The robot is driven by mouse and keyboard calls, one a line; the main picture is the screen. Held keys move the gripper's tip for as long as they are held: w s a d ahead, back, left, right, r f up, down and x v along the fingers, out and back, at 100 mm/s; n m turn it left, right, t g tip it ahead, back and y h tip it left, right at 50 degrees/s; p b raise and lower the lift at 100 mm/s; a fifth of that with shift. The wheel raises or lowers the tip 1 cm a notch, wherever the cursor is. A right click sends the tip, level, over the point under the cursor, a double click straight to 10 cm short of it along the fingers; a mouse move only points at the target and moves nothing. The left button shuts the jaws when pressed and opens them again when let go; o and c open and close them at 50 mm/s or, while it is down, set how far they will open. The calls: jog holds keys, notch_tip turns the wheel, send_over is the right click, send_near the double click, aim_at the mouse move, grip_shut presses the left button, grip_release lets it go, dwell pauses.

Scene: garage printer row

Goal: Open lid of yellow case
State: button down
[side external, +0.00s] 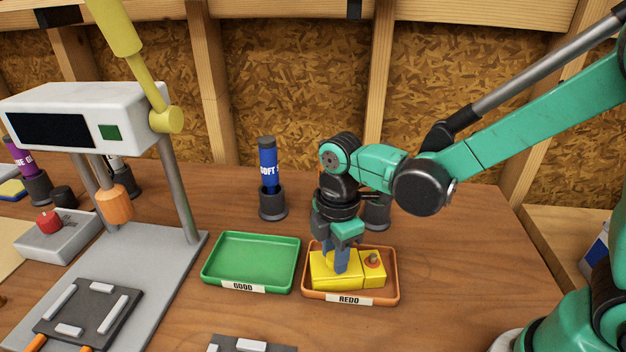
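The yellow case (322,276) sits inside the orange tray labelled REDO (391,294). A small yellow block-like part with a reddish round knob (374,260) is at its right end. My gripper (336,262) points down over the left part of the case, with its blue-grey fingertips at or just above the top surface. I cannot tell whether the fingers touch the case or how far apart they are. The case top looks closed, though my gripper hides part of it.
A green tray labelled GOOD (250,286) stands just left of the orange tray. Behind them are a blue tube in a dark holder (271,206) and another dark holder (378,214). A white-headed press (80,120) stands at left.

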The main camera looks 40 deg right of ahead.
jog(key=w+g+y, duration=0.1)
jog(key=g, duration=0.1)
jog(key=d+r+g+y, duration=0.1)
jog(key=g, duration=0.1)
jog(key=shift+w+r+y, duration=0.1)
jog(key=shift+w+y, duration=0.2)
jog(key=shift+w, duration=0.05)
jog(key=c, duration=0.6)
grip_release()
jog(key=shift+o, duration=0.2)
jog(key=shift+v, duration=2.85)
